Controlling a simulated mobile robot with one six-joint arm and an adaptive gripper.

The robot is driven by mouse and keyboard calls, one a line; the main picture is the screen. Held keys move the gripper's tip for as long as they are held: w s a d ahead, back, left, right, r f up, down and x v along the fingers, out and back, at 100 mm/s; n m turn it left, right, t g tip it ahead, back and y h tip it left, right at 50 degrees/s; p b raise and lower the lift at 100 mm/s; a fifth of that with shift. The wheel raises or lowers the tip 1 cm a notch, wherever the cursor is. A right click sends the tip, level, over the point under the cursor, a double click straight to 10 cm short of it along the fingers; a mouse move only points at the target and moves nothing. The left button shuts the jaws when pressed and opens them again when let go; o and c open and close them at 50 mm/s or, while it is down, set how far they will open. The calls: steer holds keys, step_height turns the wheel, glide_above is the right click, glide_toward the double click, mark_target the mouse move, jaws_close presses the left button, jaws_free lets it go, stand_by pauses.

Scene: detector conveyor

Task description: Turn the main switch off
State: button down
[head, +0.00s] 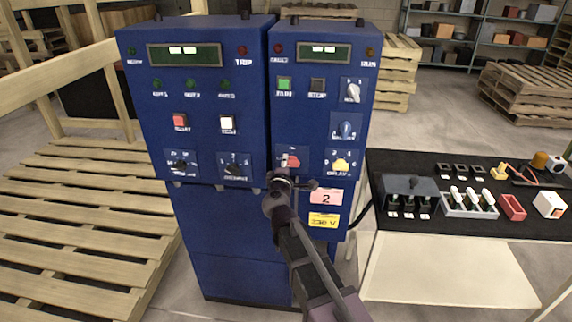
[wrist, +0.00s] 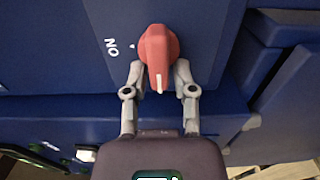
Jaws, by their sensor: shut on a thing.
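The main switch is a red rotary knob (head: 291,160) low on the front of the right blue cabinet. In the wrist view the red knob (wrist: 158,52) stands between my two fingertips, with a white line at its near end. The white line points towards my gripper's body, away from the "ON" label (wrist: 111,47) and small mark on the left. No "OFF" label is visible there. My gripper (wrist: 160,72) is shut on the knob, one finger on each side. In the head view my gripper (head: 289,181) reaches up to the panel just below the knob.
A yellow knob (head: 341,164) sits right of the switch, with a blue knob (head: 346,130) above it. A pink "2" label (head: 326,197) is below. A black-topped table (head: 390,165) with small parts stands at right, wooden pallets (head: 75,220) at left.

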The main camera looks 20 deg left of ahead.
steer(key=shift+d, duration=0.1)
steer(key=c, duration=0.6)
jaws_free()
steer(key=v, duration=1.2)
